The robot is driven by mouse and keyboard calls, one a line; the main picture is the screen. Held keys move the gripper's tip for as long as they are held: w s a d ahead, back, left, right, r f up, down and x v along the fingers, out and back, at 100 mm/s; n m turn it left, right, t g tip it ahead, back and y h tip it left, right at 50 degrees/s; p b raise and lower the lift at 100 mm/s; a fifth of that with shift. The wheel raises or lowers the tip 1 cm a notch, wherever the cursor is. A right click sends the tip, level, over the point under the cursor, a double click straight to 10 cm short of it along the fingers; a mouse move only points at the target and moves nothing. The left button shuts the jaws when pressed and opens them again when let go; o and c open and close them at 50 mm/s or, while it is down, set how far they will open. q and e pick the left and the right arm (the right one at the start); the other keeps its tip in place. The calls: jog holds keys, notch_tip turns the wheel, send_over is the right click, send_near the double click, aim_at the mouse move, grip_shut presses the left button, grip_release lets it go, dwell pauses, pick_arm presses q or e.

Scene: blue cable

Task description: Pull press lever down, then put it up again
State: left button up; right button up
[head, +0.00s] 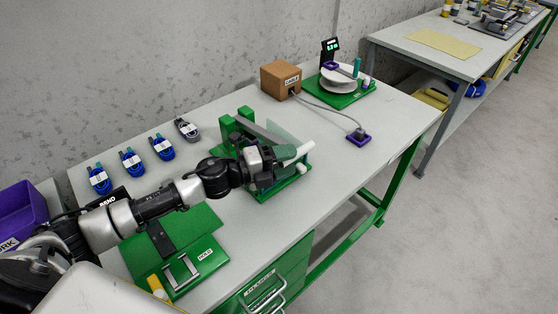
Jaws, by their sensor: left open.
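The green press (229,127) stands near the middle of the bench. A pale, light-coloured handle end (305,150), which looks like the press lever, sticks out to the right beside a dark green round part (284,152). My left arm comes in from the left, and my left gripper (268,167) is at the front of the press, close to the handle. It is open. The wrist hides much of the press, and I cannot tell whether the fingers touch or surround the lever. My right gripper is not in view.
Several blue and grey cable bundles (130,161) lie at the back left. A green fixture labelled HOLD (195,262) is at the front. A cardboard box (280,79), a grey cable and a scale-like green station (347,92) stand at the back right.

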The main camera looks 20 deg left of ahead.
pick_arm(q)
jog(key=b+v, duration=0.2)
jog(key=v, duration=0.8)
jog(key=shift+s+a+b, duration=0.25)
jog(key=shift+a+b, duration=0.05)
jog(key=shift+c, duration=0.2)
